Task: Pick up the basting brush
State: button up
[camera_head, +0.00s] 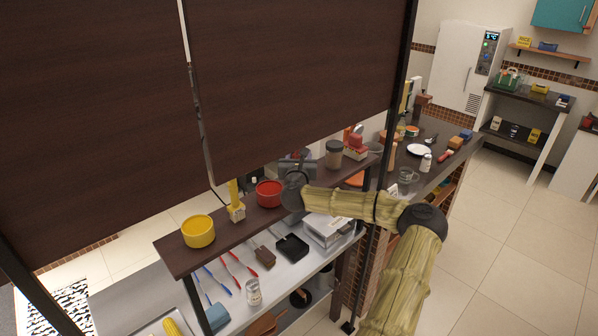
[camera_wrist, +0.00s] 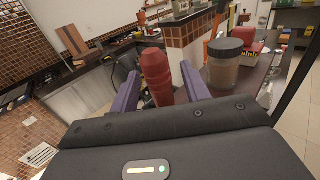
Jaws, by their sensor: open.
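My gripper (camera_head: 294,190) is over the raised dark shelf, between the red pot and a brown jar. I cannot tell for sure which thing is the basting brush.
The shelf (camera_head: 178,262) also holds a yellow pot (camera_head: 198,231) and the brown jar (camera_head: 333,153), seen close on the right in the wrist view (camera_wrist: 225,66). Long-handled utensils (camera_head: 230,272), a can (camera_head: 253,292) and a black tray (camera_head: 292,247) lie below. A dark panel (camera_head: 300,70) hangs above.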

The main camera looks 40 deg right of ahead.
jog(key=shift+c, duration=0.4)
grip_shut()
jog(key=shift+r+b, duration=0.2)
jog(key=shift+b, duration=0.1)
jog(key=shift+s+a+r+b, duration=0.1)
jog(key=shift+r+b, duration=0.4)
jog(key=shift+b, duration=0.1)
jog(key=b+v, duration=0.6)
jog(key=v, duration=1.2)
